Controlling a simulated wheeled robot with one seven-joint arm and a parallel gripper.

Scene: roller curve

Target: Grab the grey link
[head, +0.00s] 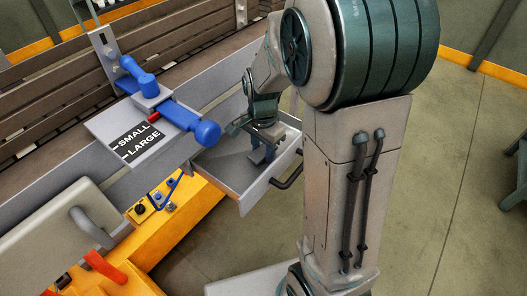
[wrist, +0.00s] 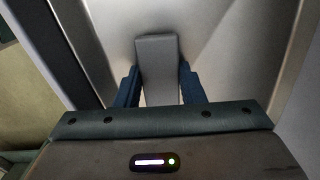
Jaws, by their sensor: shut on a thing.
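The grey link (wrist: 157,62) is a plain rectangular bar in the wrist view, between the two blue fingers of my gripper (wrist: 158,88). The fingers are shut on its sides. The drawer floor shows behind the link in the wrist view. I cannot tell whether the link touches the floor.
The drawer has a dark handle (head: 287,175) at its front. Left of it stands a grey plate (head: 112,122) marked SMALL and LARGE, with a blue lever (head: 205,132). A yellow machine with a small control panel (head: 160,203) is at lower left. Drawer walls surround my gripper closely.

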